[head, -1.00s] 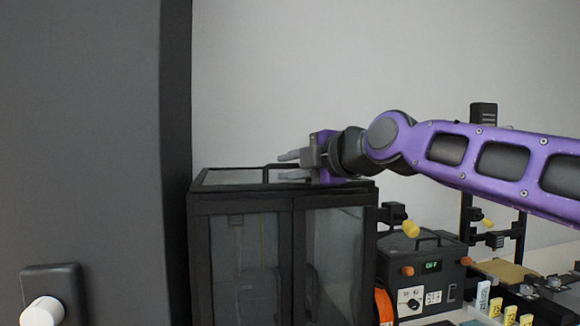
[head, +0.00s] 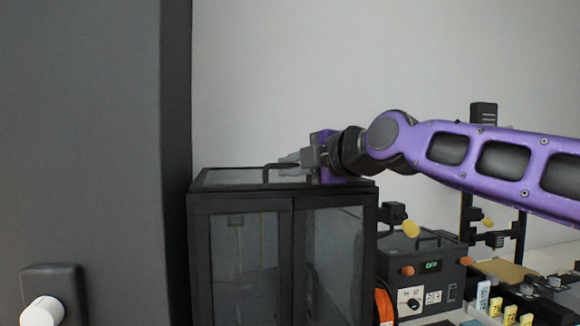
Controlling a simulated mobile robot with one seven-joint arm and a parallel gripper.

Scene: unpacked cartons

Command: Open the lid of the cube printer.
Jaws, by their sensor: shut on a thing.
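The cube printer (head: 240,204) is a black-framed box with glass doors in front, left of centre in the head view. Its lid (head: 222,177) is a dark-framed glass panel lying flat on top, closed. A black bar handle (head: 267,173) stands up from the lid. My gripper (head: 288,161) reaches in from the right, level with this handle, and its grey fingers are shut on it. The fingers partly cover the handle, so the exact contact is hidden.
A dark wall or panel (head: 90,130) with a white knob (head: 42,312) stands close on the left. A dark control box (head: 425,270), an orange spool (head: 383,305) and several small labelled blocks stand to the right. Free space lies above the printer.

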